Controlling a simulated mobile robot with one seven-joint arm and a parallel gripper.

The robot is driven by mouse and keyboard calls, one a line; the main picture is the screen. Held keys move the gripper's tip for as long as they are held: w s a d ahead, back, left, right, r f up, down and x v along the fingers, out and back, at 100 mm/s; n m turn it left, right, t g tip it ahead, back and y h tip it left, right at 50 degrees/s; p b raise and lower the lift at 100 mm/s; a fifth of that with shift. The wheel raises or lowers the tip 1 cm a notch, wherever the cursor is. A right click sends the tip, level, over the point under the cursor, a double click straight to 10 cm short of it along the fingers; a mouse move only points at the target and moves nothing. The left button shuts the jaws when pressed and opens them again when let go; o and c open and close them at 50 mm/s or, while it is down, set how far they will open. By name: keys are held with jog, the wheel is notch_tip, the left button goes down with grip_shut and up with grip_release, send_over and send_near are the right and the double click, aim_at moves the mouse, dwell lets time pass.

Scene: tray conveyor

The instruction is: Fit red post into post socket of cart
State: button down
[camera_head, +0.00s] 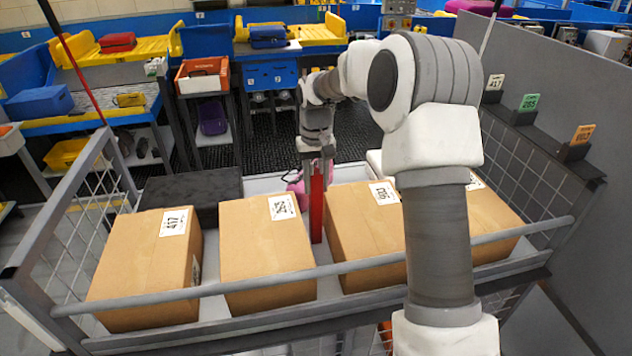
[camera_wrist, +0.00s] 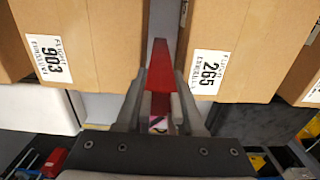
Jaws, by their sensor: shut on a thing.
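My gripper (camera_head: 318,162) hangs over the cart (camera_head: 225,308), pointing down, and is shut on the red post (camera_head: 317,210). The post hangs roughly upright in the gap between the 265 box and the 903 box. In the wrist view, the post (camera_wrist: 160,65) extends out between the fingers of my gripper (camera_wrist: 160,105). I cannot tell whether its lower end touches the cart floor. I cannot make out the post socket in either view. A thin red pole (camera_head: 75,65) stands at the cart's left mesh side.
Cardboard boxes marked 417 (camera_head: 145,265), 265 (camera_head: 262,250) and 903 (camera_head: 360,230) stand in the cart, with another box (camera_head: 490,220) at right. A dark box (camera_head: 190,190) and a pink item (camera_head: 297,187) lie behind. A grey rail (camera_head: 260,283) crosses the front.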

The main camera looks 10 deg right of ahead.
jog(key=shift+f, duration=0.2)
jog(key=c, duration=0.5)
grip_release()
jog(key=shift+r, duration=0.1)
